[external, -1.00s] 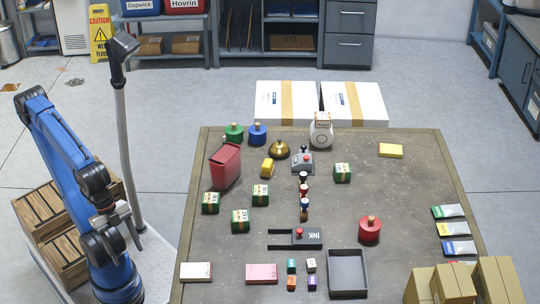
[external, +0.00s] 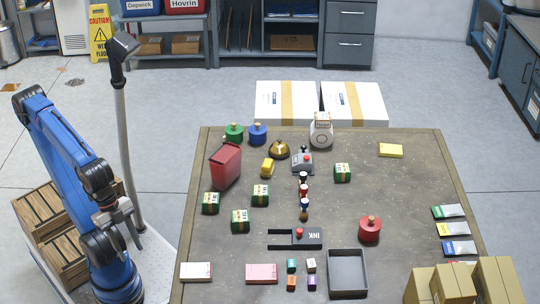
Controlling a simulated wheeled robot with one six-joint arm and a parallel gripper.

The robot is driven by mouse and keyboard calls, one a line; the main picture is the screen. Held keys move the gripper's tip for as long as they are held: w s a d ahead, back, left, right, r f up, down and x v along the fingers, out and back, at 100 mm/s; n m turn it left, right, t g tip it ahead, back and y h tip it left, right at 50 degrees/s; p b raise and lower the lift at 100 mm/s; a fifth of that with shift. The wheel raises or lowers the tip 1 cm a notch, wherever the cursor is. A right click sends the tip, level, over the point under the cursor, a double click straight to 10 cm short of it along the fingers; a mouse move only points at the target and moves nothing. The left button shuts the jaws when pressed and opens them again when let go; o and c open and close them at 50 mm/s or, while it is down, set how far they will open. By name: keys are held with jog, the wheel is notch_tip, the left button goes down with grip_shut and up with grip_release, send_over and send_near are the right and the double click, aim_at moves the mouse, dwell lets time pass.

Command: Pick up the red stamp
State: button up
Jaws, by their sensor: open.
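Several small stamp-like pieces stand in a short row near the middle of the table. The red stamp (external: 304,190) appears to be the middle one, between a black-topped piece (external: 303,177) and a blue piece (external: 304,203). It is small here, so its details are unclear. My gripper (external: 128,208) hangs beside my folded arm, left of the table and well away from the row. It is open, with nothing visible in it.
The table (external: 400,190) also holds a red knobbed pot (external: 370,230), a black ink holder (external: 308,238), an empty dark tray (external: 347,272), a red bin (external: 226,165) and several green boxes. Cardboard boxes (external: 455,286) stand at the front right. The right middle is mostly clear.

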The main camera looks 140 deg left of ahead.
jog(key=w+a+r+n+g, duration=0.3)
jog(key=w+a+r+n, duration=0.6)
jog(key=w+a+r, duration=1.15)
jog(key=r+n+g, duration=0.1)
jog(key=n+g, duration=0.1)
jog(key=n, duration=0.6)
send_over(304, 186)
jog(key=f, duration=1.1)
jog(key=shift+w, duration=0.25)
jog(key=shift+s+f, duration=0.15)
jog(key=shift+f, duration=2.45)
jog(key=shift+c, duration=0.4)
grip_shut()
